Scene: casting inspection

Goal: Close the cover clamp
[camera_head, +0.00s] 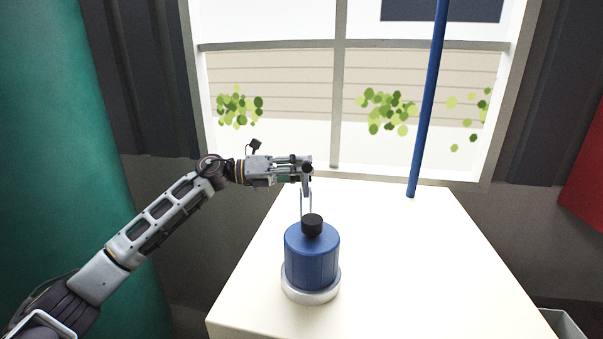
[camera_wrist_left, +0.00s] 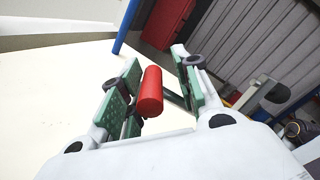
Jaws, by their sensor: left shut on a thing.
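A blue cylindrical cover (camera_head: 312,262) with a black knob (camera_head: 312,224) on top stands on a round white base (camera_head: 310,294) on the table. A thin grey clamp lever (camera_head: 306,200) stands up behind the knob and reaches my left gripper. My left gripper (camera_head: 306,170) is above and just behind the cover, with its arm coming in from the left. In the left wrist view, a red clamp handle (camera_wrist_left: 150,92) lies between the green-padded fingers of my left gripper (camera_wrist_left: 158,88), which is shut on it. In the head view, the fingers hide the handle. My right gripper is not in view.
The pale table (camera_head: 420,270) is clear around the cover. A blue pole (camera_head: 427,100) rises at the table's back right. A window is behind the table. A grey bin (camera_head: 562,323) stands on the floor at the lower right.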

